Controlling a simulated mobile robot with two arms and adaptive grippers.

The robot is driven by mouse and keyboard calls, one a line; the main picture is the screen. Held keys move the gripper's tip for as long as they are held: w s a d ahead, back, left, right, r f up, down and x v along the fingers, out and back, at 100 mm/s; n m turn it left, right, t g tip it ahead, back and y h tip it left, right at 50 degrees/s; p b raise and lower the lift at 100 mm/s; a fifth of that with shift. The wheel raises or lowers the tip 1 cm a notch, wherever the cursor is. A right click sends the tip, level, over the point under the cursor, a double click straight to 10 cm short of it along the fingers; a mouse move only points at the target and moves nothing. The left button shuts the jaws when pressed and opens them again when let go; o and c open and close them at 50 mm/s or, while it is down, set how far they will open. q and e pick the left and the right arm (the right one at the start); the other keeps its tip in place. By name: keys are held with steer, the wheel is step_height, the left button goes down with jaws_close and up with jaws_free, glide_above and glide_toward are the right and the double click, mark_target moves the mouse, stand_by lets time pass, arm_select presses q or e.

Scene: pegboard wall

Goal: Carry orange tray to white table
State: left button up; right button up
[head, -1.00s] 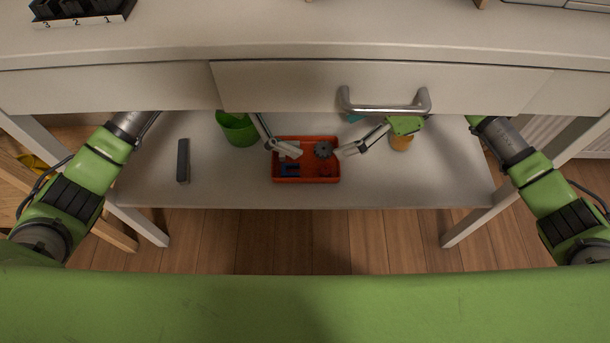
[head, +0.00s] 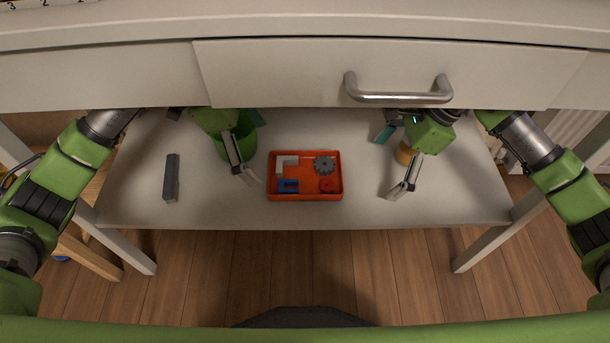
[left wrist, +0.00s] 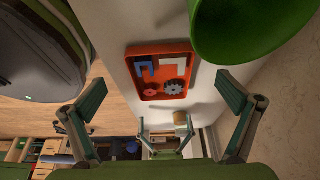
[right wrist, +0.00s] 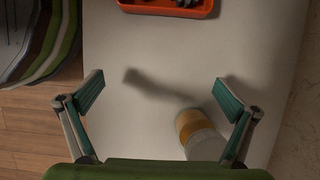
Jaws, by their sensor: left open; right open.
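The orange tray (head: 305,197) lies flat on the white lower shelf of the table (head: 350,215), below the drawer. It holds a grey gear, a red round part, a blue part and a white L-shaped part. My left gripper (head: 250,148) is open, to the left of the tray and apart from it. My right gripper (head: 392,165) is open, to the right of the tray and apart from it. The tray also shows in the left wrist view (left wrist: 190,90) between and beyond the open fingers, and its edge shows in the right wrist view (right wrist: 165,10).
A green bin (head: 245,135) stands behind my left gripper. A yellow-orange and grey cylinder (right wrist: 190,128) stands by my right gripper. A dark grey bar (head: 171,178) lies at the shelf's left. The drawer front with its handle (head: 398,97) overhangs the shelf.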

arm_select(q)
steer(key=x, duration=0.5)
steer(key=shift+d+f, duration=0.1)
steer(key=shift+f, duration=0.1)
arm_select(e)
glide_toward(327, 177)
steer(key=x, duration=0.5)
steer(key=shift+f, duration=0.2)
arm_select(q)
steer(key=shift+d+f, duration=0.1)
steer(key=shift+f, duration=0.2)
arm_select(e)
steer(key=shift+s+a+f, duration=0.1)
steer(key=shift+a+f, duration=0.1)
steer(key=shift+a, duration=0.05)
arm_select(q)
steer(key=shift+d+f, duration=0.2)
steer(key=shift+f, duration=0.3)
arm_select(e)
steer(key=shift+a+f, duration=0.1)
steer(key=shift+f, duration=0.3)
arm_select(q)
steer(key=c, duration=1.1)
arm_select(e)
steer(key=c, duration=1.1)
arm_select(q)
steer(key=shift+o, duration=0.2)
arm_select(e)
steer(key=shift+o, duration=0.2)
